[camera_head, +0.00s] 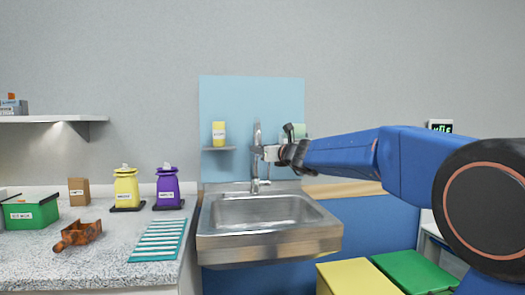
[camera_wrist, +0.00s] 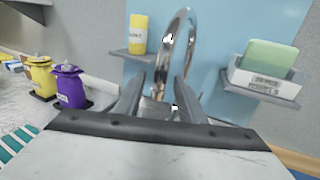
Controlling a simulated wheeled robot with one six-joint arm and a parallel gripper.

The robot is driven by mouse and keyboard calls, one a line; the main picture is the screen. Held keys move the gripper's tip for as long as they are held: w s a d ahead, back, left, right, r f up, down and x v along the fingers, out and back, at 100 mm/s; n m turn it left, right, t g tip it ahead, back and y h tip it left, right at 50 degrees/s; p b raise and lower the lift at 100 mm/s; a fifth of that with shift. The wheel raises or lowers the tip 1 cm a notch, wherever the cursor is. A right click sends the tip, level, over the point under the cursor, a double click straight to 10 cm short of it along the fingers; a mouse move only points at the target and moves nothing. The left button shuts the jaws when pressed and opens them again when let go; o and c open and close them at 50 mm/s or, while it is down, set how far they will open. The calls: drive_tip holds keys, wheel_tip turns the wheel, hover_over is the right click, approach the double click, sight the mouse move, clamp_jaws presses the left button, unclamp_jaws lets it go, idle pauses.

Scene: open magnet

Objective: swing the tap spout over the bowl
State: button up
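The chrome tap (camera_head: 256,135) stands at the back of the steel sink, against the blue backboard. Its tall curved spout (camera_wrist: 190,25) rises ahead of my gripper in the wrist view. The sink bowl (camera_head: 262,212) is empty in the head view, below and in front of the tap. My gripper (camera_head: 266,153) is at the tap's height, close to its right side. In the wrist view my gripper (camera_wrist: 160,90) has its two dark fingers apart, with the lower chrome of the tap showing between them. I cannot tell whether either finger touches it.
A small shelf with a yellow container (camera_head: 218,133) is left of the tap. A holder with green towels (camera_wrist: 268,62) is to the right. Yellow (camera_head: 125,187) and purple (camera_head: 168,187) canisters stand on the left counter. Yellow and green bins (camera_head: 412,270) sit below right.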

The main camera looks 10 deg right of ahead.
drive_tip(key=v, duration=1.7)
drive_tip(key=shift+s, duration=0.2)
drive_tip(key=shift+c, duration=0.5)
